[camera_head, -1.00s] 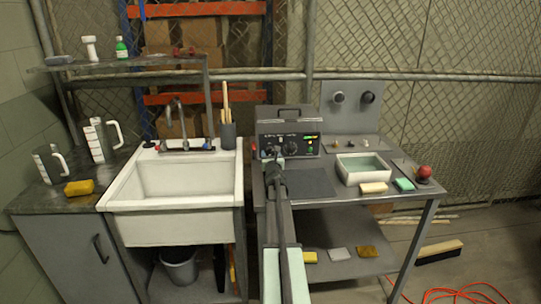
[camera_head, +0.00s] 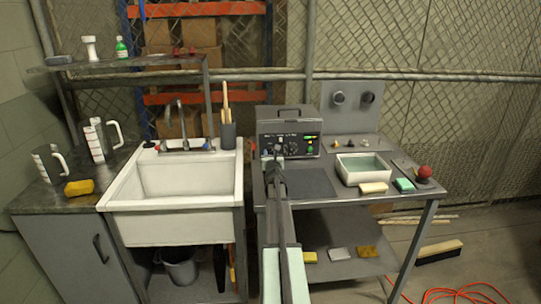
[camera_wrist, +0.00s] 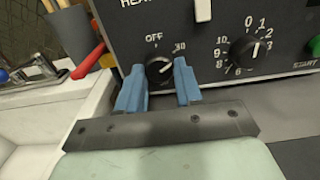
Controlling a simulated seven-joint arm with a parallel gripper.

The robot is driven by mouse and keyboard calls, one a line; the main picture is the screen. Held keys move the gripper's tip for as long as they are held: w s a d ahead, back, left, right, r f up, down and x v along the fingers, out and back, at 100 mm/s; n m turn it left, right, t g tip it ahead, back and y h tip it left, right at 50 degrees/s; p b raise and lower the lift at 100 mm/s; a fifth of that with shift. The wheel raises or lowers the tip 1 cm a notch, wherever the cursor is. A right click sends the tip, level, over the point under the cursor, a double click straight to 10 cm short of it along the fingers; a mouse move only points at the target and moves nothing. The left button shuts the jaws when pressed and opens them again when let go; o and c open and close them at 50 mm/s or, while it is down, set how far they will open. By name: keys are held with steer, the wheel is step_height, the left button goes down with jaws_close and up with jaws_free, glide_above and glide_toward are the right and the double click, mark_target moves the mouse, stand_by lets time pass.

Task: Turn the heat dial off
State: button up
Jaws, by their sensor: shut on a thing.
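The heat dial (camera_wrist: 158,69) is a black knob on the dark front panel of the heater box (camera_head: 288,127). In the wrist view, "OFF" is printed above it and "30" to its upper right. Its light pointer mark seems tilted to the upper right, toward 30 rather than OFF. My gripper (camera_wrist: 159,82) is shut on the dial, with one blue finger on each side of it. In the head view my gripper (camera_head: 278,152) is at the panel's left part and hides the dial there.
A second numbered dial (camera_wrist: 248,49) is to the right on the panel, with a green start button (camera_wrist: 314,46) beyond it. A pale switch lever (camera_wrist: 202,10) sits above. A sink (camera_head: 172,190) is on the left. A white tray (camera_head: 350,174) stands on the bench at right.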

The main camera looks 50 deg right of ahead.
steer(key=shift+n, duration=0.4)
steer(key=n, duration=1.1)
steer(key=shift+r, duration=0.1)
stand_by(0.5)
steer(key=o, duration=1)
steer(key=shift+o, duration=0.2)
steer(key=shift+s, duration=0.1)
